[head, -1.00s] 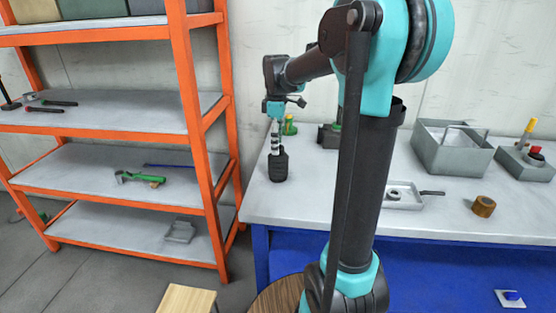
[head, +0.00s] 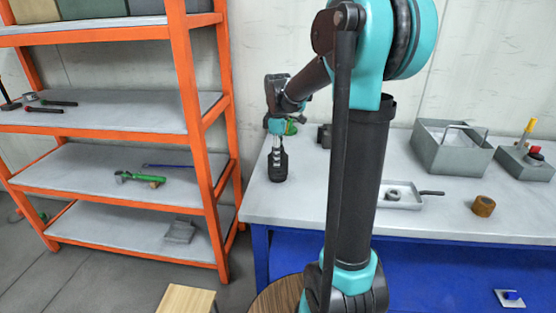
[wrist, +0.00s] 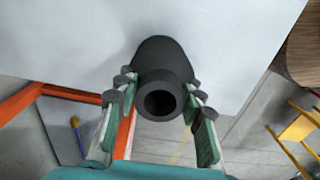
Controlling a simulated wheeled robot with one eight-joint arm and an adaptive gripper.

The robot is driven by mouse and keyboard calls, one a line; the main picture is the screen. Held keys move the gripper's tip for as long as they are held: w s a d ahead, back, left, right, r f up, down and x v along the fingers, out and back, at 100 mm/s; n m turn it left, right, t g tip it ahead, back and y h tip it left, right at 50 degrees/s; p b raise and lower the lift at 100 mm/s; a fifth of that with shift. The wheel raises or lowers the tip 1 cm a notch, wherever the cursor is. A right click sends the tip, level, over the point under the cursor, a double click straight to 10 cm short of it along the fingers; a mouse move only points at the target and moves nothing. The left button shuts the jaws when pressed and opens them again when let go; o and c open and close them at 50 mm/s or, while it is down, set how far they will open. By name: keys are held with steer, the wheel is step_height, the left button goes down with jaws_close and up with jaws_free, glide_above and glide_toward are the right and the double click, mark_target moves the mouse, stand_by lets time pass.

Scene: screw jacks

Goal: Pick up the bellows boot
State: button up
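The bellows boot, a black rounded piece with a hollow neck, stands upright on the workbench near its left end in the head view (head: 279,168). In the wrist view the boot (wrist: 162,52) shows its round open mouth toward the camera. My gripper (wrist: 160,88) is open, with one finger on each side of the boot's neck. The fingertips are very close to the neck; small gaps seem to remain. In the head view my gripper (head: 278,152) points down over the boot, and its fingers partly cover the boot's upper part.
An orange shelf (head: 190,130) stands left. The bench around the boot is clear.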

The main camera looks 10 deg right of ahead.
steer(key=c, duration=0.6)
